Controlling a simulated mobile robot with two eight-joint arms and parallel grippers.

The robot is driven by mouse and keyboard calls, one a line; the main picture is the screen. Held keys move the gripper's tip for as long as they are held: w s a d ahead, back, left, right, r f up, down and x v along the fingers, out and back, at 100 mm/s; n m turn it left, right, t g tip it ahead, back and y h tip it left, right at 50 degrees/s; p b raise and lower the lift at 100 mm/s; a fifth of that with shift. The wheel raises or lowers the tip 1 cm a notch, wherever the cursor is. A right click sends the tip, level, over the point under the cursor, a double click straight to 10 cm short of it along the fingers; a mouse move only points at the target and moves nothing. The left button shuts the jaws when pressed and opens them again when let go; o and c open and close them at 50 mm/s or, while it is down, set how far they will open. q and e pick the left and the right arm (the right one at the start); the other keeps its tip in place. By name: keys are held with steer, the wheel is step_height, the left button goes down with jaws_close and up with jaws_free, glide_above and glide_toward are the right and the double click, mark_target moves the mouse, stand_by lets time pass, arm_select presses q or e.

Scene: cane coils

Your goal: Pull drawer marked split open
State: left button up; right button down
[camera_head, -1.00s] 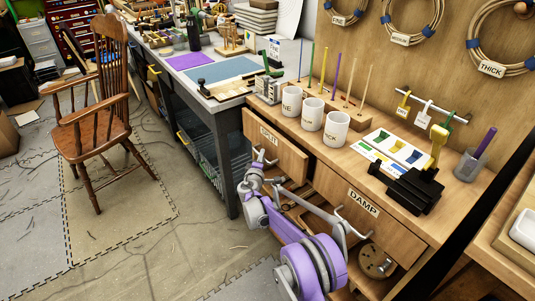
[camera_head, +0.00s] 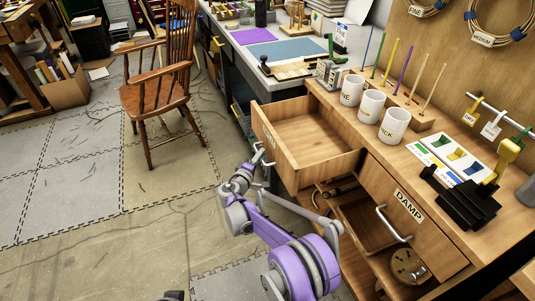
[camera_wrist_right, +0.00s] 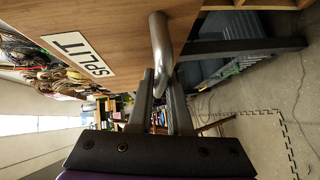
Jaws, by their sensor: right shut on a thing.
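The drawer marked SPLIT (camera_head: 312,134) stands well out from the bench in the head view, and its bare wooden inside shows empty. Its front carries a white SPLIT label (camera_wrist_right: 78,53) in the right wrist view. My right gripper (camera_head: 260,158) is at the drawer's front. In the right wrist view its two fingers (camera_wrist_right: 162,100) are shut on the metal bar handle (camera_wrist_right: 160,48), one on each side.
The closed DAMP drawer (camera_head: 385,187) is to the right, above an open shelf. Cups (camera_head: 371,104), a peg rack and a black tool (camera_head: 465,205) stand on the bench top. A wooden chair (camera_head: 158,95) stands at left. The floor before the drawer is clear.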

steer(key=shift+a, duration=0.1)
steer(key=c, duration=0.8)
jaws_free()
steer(key=shift+c, duration=0.2)
steer(key=shift+s, duration=0.1)
steer(key=p+v, duration=0.1)
steer(key=v, duration=0.9)
steer(key=shift+s+a, duration=0.2)
steer(key=shift+s, duration=0.05)
